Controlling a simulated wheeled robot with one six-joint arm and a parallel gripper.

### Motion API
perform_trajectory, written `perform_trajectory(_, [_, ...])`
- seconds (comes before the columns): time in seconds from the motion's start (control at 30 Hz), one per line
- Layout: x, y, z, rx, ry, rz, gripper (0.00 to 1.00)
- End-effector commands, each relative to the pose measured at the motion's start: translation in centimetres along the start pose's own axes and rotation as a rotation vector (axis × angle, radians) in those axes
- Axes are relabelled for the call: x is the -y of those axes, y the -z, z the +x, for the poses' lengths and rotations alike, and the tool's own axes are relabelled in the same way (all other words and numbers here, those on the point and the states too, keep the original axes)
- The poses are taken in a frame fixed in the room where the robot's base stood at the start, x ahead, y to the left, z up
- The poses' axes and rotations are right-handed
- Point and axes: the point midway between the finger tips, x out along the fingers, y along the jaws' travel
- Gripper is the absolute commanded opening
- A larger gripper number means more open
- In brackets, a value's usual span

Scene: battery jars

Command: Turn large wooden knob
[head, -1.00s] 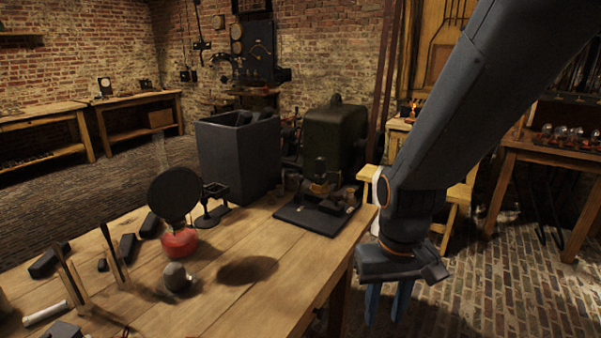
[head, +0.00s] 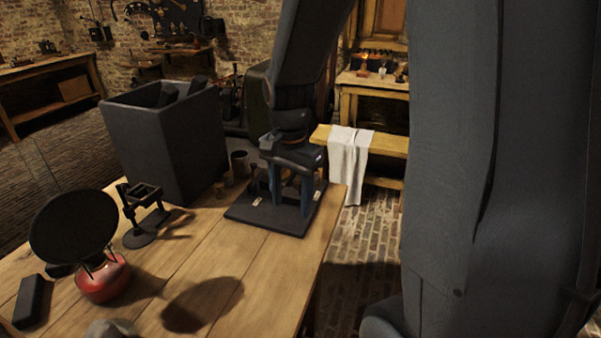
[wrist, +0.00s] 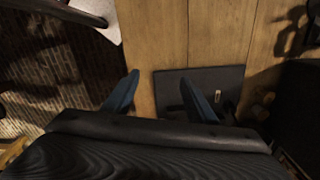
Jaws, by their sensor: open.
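A flat black base plate (head: 243,214) lies near the right end of the wooden table. It also shows in the wrist view (wrist: 228,76). My gripper (head: 292,198) points down over this plate, its two blue fingers apart. The wrist view shows the fingers (wrist: 158,80) with a clear gap and nothing visible between them. The large wooden knob cannot be made out in either current view; the gripper hides much of the plate's middle. A small upright dark lever (head: 254,182) stands on the plate just left of the gripper.
A large dark open box (head: 165,150) stands left of the plate, with a small black stand (head: 140,225) before it. A red-based burner with a black disc (head: 103,279) is at front left. A white cloth (head: 349,160) hangs behind. The front tabletop is largely bare.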

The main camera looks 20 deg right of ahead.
Motion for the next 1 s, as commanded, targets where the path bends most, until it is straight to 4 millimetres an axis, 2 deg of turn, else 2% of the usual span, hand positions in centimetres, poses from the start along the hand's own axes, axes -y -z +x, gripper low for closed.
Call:
perform_trajectory(0.1, [1.8,3.1,-1.0,0.0,-0.002,0.328,0.52])
perform_trajectory(0.3, [4.2,8.2,-2.5,0.0,-0.007,0.883,0.52])
perform_trajectory(0.5, [5.6,12.2,-3.4,-0.002,-0.011,1.324,0.52])
perform_trajectory(0.6, [6.0,13.3,-3.7,-0.003,-0.011,1.46,0.52])
perform_trajectory(0.77, [6.1,14.2,-3.6,-0.004,-0.014,1.562,0.52])
perform_trajectory(0.87, [6.1,14.2,-2.8,-0.004,-0.015,1.573,0.52])
perform_trajectory(1.0, [6.0,14.1,-0.7,-0.004,-0.017,1.572,0.52])
